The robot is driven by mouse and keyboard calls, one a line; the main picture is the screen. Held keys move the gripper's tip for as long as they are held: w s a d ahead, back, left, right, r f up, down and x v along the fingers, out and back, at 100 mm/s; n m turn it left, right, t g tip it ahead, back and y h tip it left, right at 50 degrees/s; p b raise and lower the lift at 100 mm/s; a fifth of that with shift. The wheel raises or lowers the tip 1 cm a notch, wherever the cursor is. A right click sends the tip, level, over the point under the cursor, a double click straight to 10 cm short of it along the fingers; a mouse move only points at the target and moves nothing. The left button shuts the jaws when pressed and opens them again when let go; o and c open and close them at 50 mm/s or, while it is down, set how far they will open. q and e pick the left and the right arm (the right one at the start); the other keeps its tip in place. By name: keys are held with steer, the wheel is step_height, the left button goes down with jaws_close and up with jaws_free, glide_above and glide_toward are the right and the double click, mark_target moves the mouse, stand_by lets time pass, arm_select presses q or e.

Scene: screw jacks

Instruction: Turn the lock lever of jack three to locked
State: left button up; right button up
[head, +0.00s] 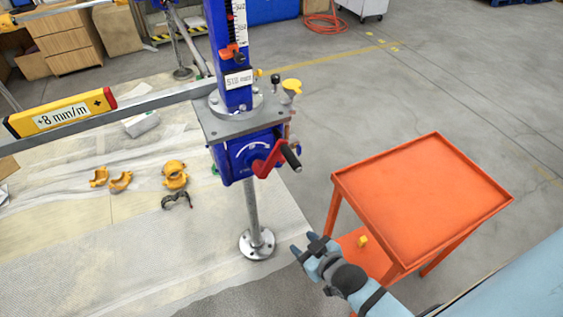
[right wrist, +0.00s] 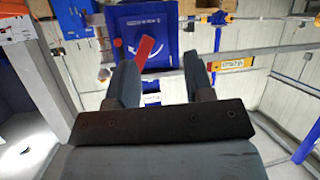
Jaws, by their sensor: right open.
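A blue screw jack (head: 241,160) stands upright in the middle of the head view on a thin metal post with a round foot. Its red lock lever (head: 268,162) sits on the front of the blue housing, slanted, below a white curved arrow. No readable number shows whether this is jack three. In the right wrist view the red lever (right wrist: 143,52) shows beyond and between my fingers, in front of the blue housing (right wrist: 175,25). My right gripper (head: 303,244) is open and empty, below and right of the lever, apart from it. My left gripper is out of view.
A black-handled crank (head: 290,156) projects beside the lever. An orange table (head: 425,195) stands close on the right. A yellow level (head: 60,113) lies on a long metal beam at left. Orange clamps (head: 175,176) lie on the floor sheeting. Free space lies between jack and table.

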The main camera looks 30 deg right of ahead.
steer(key=w+d+f+t+h+b, duration=0.1)
steer(key=w+d+t+b, duration=0.15)
steer(key=w, duration=0.35)
steer(key=w+d+f+t+h+b, duration=0.1)
steer(key=w+d+b, duration=0.25)
steer(key=w, duration=0.35)
steer(key=t+b, duration=0.2)
steer(key=b, duration=0.1)
glide_toward(284, 161)
steer(key=w, duration=1.1)
steer(key=shift+w+a+r, duration=0.15)
steer(key=shift+a, duration=0.05)
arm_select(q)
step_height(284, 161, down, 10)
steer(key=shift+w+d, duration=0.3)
